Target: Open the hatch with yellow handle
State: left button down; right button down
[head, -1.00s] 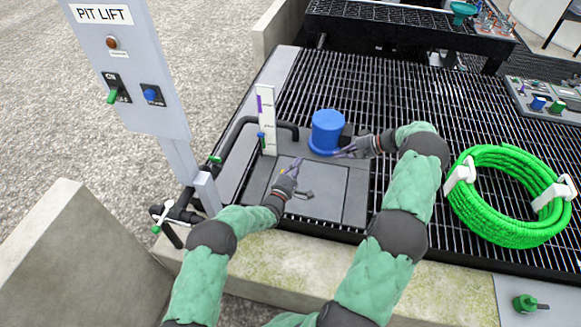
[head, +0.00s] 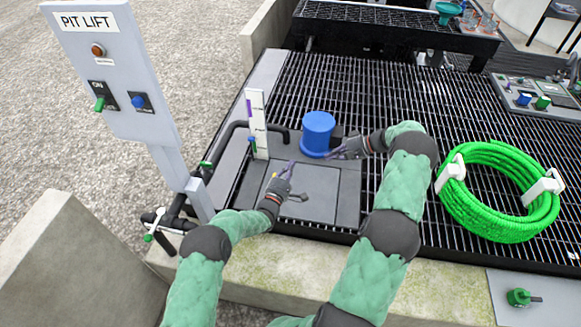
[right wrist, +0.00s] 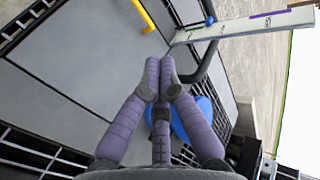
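Grey flat hatch panels (head: 325,205) lie in the black grating in the head view, split by a seam, and look closed. They also show in the right wrist view (right wrist: 75,50), with a yellow handle (right wrist: 143,14) at the top edge.
A blue cylinder (head: 318,131) and a white upright gauge strip (head: 257,125) stand behind the panels. Black piping (head: 228,135) runs at left, near the PIT LIFT post (head: 118,75). A coiled green hose (head: 500,190) lies right. Open grating extends behind.

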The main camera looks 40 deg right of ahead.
dwell(0.6)
jog(key=c, duration=1.1)
grip_release()
jog(key=shift+r, duration=0.1)
